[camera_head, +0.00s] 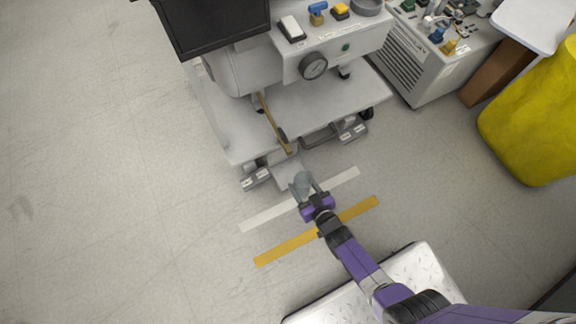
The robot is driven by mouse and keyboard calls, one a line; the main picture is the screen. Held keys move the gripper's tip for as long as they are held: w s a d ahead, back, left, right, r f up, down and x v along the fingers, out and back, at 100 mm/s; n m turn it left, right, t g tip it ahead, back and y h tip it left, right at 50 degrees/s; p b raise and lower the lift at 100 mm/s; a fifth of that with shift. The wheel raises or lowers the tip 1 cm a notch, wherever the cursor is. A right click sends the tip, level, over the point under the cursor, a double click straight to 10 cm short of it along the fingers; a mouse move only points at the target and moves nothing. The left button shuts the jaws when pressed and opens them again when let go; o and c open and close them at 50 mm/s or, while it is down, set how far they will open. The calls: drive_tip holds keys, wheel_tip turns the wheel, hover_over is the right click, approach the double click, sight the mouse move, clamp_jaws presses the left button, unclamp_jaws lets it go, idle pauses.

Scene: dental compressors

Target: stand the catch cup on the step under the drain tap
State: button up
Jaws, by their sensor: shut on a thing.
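My gripper (304,188) is shut on a small grey cup (302,180), the catch cup, and holds it in front of the compressor unit. A pale, flat step (288,174) juts out low at the unit's front, just beyond and slightly left of the cup. The cup overlaps its near edge in this view; whether they touch cannot be told. A thin brass-coloured pipe (272,122) runs down the unit's front to an end just above the step, apparently the drain tap. The tap's outlet is too small to make out.
Labelled grey pedals or feet stand left (255,180) and right (353,130) of the step. The compressor's white shelf (320,106) overhangs behind. White (262,211) and orange (285,248) floor strips lie near my gripper. A yellow bin (535,120) stands at right. Floor at left is clear.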

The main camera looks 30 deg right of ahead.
drive_tip(key=w+b, duration=0.4)
drive_tip(key=w, duration=0.6)
drive_tip(key=shift+f+b, duration=0.15)
drive_tip(key=shift+b, duration=0.2)
wheel_tip(320, 180, down, 3)
drive_tip(key=b, duration=0.3)
drive_tip(key=shift+f, duration=0.2)
drive_tip(key=shift+r, duration=0.1)
drive_tip(key=o, duration=1.4)
drive_tip(key=shift+c, duration=0.2)
drive_tip(key=p+v, duration=0.8)
drive_tip(key=v, duration=0.2)
drive_tip(key=shift+s+r+p, duration=0.15)
drive_tip(key=shift+r+p, duration=0.15)
drive_tip(key=shift+p, duration=0.05)
drive_tip(key=shift+p+v, duration=0.35)
drive_tip(key=shift+v, duration=0.4)
